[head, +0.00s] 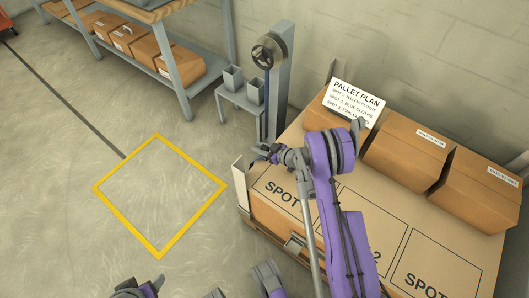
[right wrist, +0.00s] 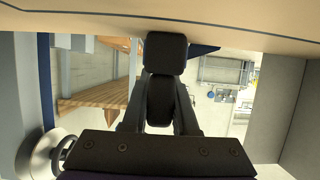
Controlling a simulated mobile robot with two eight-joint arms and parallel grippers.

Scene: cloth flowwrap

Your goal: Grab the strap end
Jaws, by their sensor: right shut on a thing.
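A blue-grey post (head: 277,85) carries a strap reel (head: 268,55) at its top. A narrow dark blue strap (head: 262,128) hangs down the post's front. My right gripper (head: 262,153) is at the foot of this strap, beside the pallet's left corner. In the right wrist view its dark fingers (right wrist: 165,55) are closed together, with a dark blue piece of the strap (right wrist: 205,50) showing beside the tip. The strap end itself is mostly hidden by the fingers.
A pallet with a large cardboard sheet (head: 300,173) marked with spots stands right, bearing boxes (head: 405,150) and a pallet plan sign (head: 354,100). A small stand with grey bins (head: 233,78) is left of the post. The yellow floor square (head: 113,205) is empty.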

